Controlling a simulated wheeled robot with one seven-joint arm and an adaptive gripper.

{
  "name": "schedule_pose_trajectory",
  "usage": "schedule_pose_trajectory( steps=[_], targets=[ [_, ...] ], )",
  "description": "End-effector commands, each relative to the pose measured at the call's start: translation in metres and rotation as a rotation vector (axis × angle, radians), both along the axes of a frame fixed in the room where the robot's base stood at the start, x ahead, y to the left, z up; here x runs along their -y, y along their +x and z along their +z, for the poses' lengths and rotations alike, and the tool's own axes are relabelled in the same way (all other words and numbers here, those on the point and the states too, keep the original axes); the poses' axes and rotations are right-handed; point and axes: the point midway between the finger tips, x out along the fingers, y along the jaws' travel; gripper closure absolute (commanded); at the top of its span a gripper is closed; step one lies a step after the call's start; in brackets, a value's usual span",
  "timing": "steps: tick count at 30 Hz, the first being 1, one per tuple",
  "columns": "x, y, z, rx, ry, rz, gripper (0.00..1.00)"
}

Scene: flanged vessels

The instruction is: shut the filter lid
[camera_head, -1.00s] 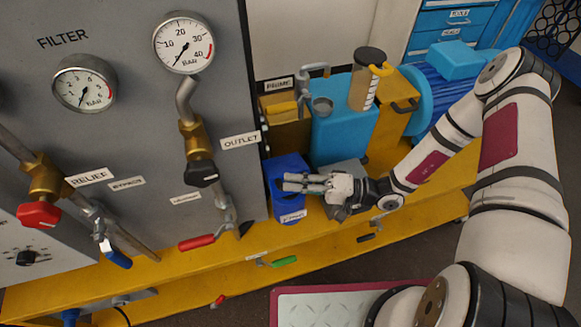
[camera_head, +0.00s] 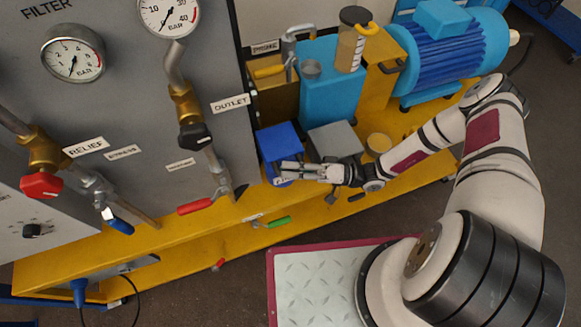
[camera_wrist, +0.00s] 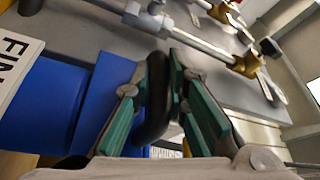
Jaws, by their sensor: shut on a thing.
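My gripper (camera_head: 292,171) reaches in from the right, at the front of the blue box (camera_head: 278,139). In the wrist view, my gripper (camera_wrist: 163,105) has its green-padded fingers closed around a black curved piece (camera_wrist: 154,72). The blue box (camera_wrist: 45,103) shows there on the left, with a partly cut-off label. What the black piece belongs to is hidden. A grey flat-topped block (camera_head: 336,139) stands just right of the blue box. I cannot tell which part is the filter lid.
A light blue tank (camera_head: 330,85) and a clear cylinder with a dark top (camera_head: 351,42) stand behind. A blue motor (camera_head: 450,55) is at the upper right. The panel's red-handled valve (camera_head: 195,208) is left of my gripper. A yellow frame (camera_head: 150,245) runs along the front.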

Motion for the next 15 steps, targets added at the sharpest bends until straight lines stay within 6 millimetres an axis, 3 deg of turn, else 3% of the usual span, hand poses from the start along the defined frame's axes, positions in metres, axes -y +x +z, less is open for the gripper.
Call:
schedule_pose_trajectory(
  steps=[8, 9, 10, 11, 15],
  targets=[
    [0.0015, -0.0039, -0.0064, -0.005, -0.016, 0.005, 1.00],
    [0.0015, -0.0040, -0.0066, -0.006, -0.017, 0.005, 0.77],
    [0.0014, -0.0038, -0.0066, -0.006, -0.017, 0.005, 0.70],
    [0.0013, -0.0036, -0.0064, -0.005, -0.016, 0.005, 0.65],
    [0.0010, -0.0026, -0.0050, -0.004, -0.013, 0.003, 0.65]
  ],
)
